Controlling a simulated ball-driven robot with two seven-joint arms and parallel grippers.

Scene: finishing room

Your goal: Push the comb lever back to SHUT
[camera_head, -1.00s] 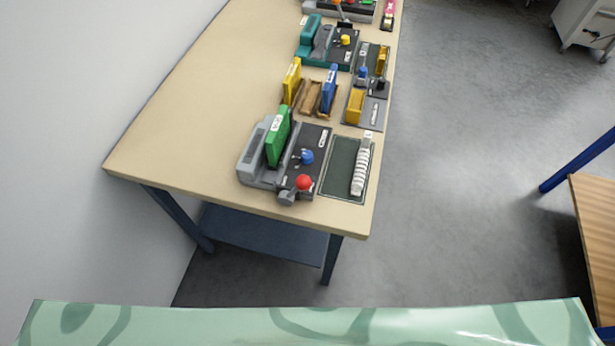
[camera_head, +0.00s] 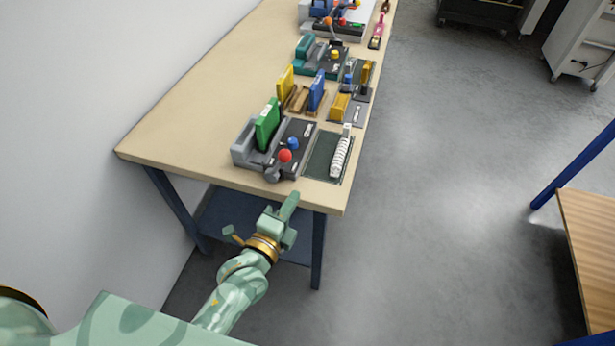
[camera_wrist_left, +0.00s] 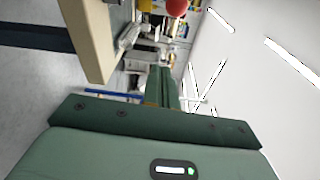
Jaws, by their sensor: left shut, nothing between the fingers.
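The nearest machine on the bench is a grey and black unit (camera_head: 243,155) with a green upright block (camera_head: 267,124) in it. It carries a red ball knob (camera_head: 285,156) at its front edge and a blue knob (camera_head: 293,143) behind it. I cannot read which lever is marked SHUT. The red ball also shows at the top of the left wrist view (camera_wrist_left: 176,6). My left gripper (camera_head: 292,198) is shut and empty, in front of the bench's near edge, short of the red knob and apart from it. My right gripper is out of view.
A white ribbed comb (camera_head: 340,158) lies on a dark green mat (camera_head: 318,160) right of the machine. Yellow and blue blocks and more machines line the wooden bench (camera_head: 190,110) behind. Open floor lies to the right; a wooden-topped table (camera_head: 590,235) stands at far right.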

